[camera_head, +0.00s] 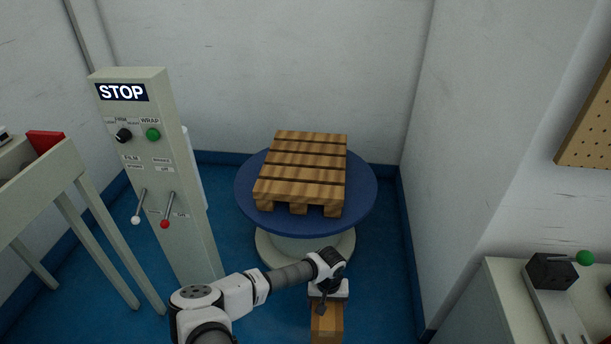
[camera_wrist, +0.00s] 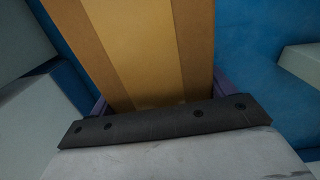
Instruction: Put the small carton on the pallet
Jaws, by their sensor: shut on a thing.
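The small carton (camera_head: 327,322) is brown with a lighter band down its middle. It is at the bottom centre of the head view, under my gripper (camera_head: 325,294), and runs off the lower edge. In the wrist view the carton (camera_wrist: 150,45) fills the upper middle, between the fingers of my gripper (camera_wrist: 160,100), which is shut on it. The fingertips are mostly hidden. The wooden pallet (camera_head: 305,166) is empty and lies on a round blue turntable (camera_head: 255,205), beyond my gripper and the carton.
A grey control post (camera_head: 150,190) with a STOP sign, knobs and two levers stands left of the turntable. A grey table (camera_head: 65,190) is at far left. A wall stands close on the right, with a grey bench (camera_head: 510,300) at lower right. The pallet top is clear.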

